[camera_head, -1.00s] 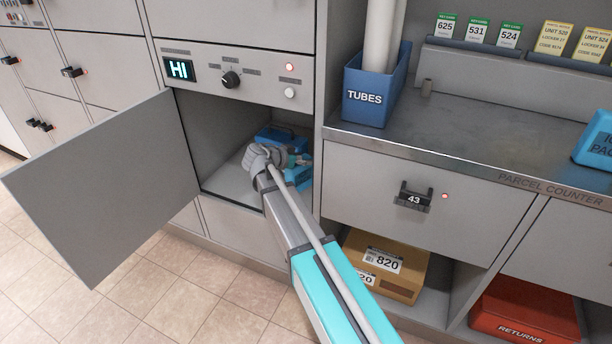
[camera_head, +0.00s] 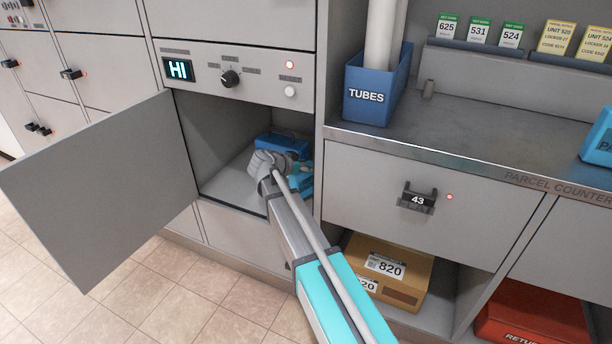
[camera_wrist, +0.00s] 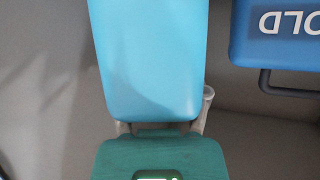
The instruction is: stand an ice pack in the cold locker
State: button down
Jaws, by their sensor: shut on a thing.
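My gripper (camera_wrist: 162,122) is shut on a light blue ice pack (camera_wrist: 148,60), which fills the upper middle of the wrist view. In the head view my arm reaches into the open cold locker (camera_head: 228,185), and the ice pack (camera_head: 306,186) shows only partly behind my wrist. A darker blue box (camera_head: 283,143) stands farther back in the locker. In the wrist view this box (camera_wrist: 285,45) shows part of a word, "OLD", and a dark handle. Whether the pack touches the locker floor cannot be told.
The locker door (camera_head: 105,190) hangs open to the left. The locker panel reads "HI" (camera_head: 179,70) beside a knob (camera_head: 230,78). Another light blue pack (camera_head: 599,140) lies on the parcel counter at the right edge. A tubes bin (camera_head: 372,95) stands on the counter's left end.

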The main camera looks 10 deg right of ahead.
jog(key=shift+f+b, duration=1.15)
jog(key=shift+f, duration=0.4)
jog(key=shift+c, duration=0.4)
grip_release()
jog(key=shift+r, duration=0.2)
jog(key=p+v, duration=0.5)
jog(key=v, duration=0.7)
jog(key=shift+s+f, duration=0.1)
